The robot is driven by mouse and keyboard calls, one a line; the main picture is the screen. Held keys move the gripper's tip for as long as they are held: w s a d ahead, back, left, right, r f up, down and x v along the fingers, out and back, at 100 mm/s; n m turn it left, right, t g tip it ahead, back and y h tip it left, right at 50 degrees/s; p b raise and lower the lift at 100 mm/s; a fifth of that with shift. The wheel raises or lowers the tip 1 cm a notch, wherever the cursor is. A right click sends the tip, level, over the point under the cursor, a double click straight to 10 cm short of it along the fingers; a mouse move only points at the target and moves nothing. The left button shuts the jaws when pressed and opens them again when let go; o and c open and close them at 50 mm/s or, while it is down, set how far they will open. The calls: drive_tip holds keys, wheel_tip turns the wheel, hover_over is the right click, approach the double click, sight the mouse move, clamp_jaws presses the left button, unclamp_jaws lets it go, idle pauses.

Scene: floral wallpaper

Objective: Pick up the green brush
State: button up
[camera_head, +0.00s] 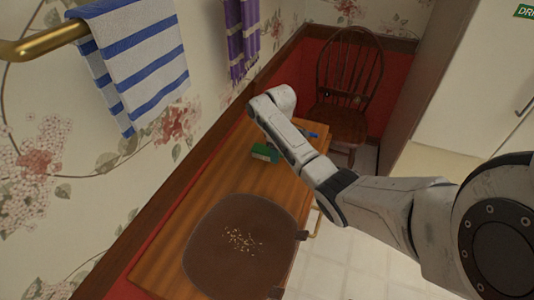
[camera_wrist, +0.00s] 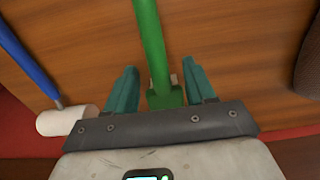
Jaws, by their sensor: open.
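The green brush (camera_wrist: 151,42) lies on the wooden table. In the wrist view its long handle runs up from between my fingers to the top edge, and its wider green end (camera_wrist: 164,98) is close to my gripper's base. My gripper (camera_wrist: 160,68) is open, with one teal finger on each side of the brush and a gap on both sides. I cannot tell how far the fingertips are above the table. In the head view a green block (camera_head: 265,152) shows beside my arm; I cannot tell if it is part of the brush. My arm hides my gripper there.
A blue-handled tool (camera_wrist: 30,60) with a white roller-like end (camera_wrist: 66,120) lies left of the brush. A brown mat (camera_head: 222,270) with crumbs covers the table's near part. A wooden chair (camera_head: 345,85) stands beyond the table (camera_head: 205,185). The wallpapered wall with hanging towels is at left.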

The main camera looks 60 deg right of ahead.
drive_tip(key=shift+f, duration=0.7)
drive_tip(key=shift+c, duration=0.4)
clamp_jaws()
